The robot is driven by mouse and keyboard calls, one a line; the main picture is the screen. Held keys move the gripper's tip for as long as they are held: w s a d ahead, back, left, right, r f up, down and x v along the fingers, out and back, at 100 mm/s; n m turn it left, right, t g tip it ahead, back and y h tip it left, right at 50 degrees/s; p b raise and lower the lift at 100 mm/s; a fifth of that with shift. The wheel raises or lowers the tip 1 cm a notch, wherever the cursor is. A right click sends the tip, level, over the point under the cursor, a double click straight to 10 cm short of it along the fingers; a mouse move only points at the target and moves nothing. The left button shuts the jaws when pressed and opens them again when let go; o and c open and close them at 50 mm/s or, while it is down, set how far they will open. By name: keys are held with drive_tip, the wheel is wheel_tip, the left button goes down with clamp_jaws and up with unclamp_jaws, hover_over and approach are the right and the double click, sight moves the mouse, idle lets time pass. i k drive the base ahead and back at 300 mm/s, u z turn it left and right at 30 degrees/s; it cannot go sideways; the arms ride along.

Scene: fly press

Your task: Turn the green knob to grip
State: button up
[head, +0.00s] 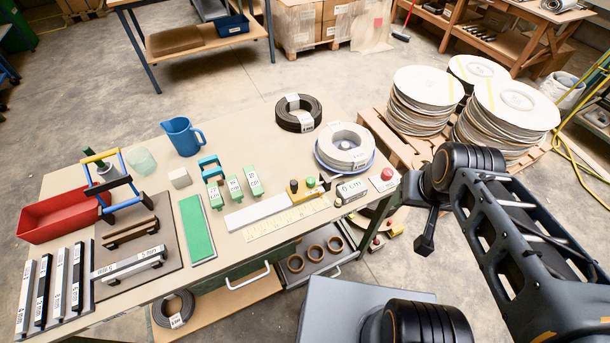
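The green knob (311,182) stands on a yellow fixture (306,193) near the right end of the workbench. A dark brown knob (294,185) stands just left of it. A pale flat bar (257,212) runs left from the fixture, above a yellowish ruler strip (287,222). A display (352,189) reading "0 cm" sits to the right of the knobs. My gripper (425,243) is a dark shape off the bench's right edge, right of and apart from the green knob. Its fingers show poorly, so I cannot tell their opening.
A red button box (384,179) sits at the bench's right corner. A white cable reel (345,148) and a black coil (298,113) lie behind the knobs. Green labelled blocks (234,188) and a green strip (196,230) are to the left. Large spools (424,99) stand beyond the bench.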

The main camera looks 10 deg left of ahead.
sight(310, 180)
drive_tip(key=z, duration=0.15)
drive_tip(key=k, duration=0.45)
drive_tip(key=u, duration=1.25)
drive_tip(key=i, duration=0.5)
drive_tip(key=z, duration=0.1)
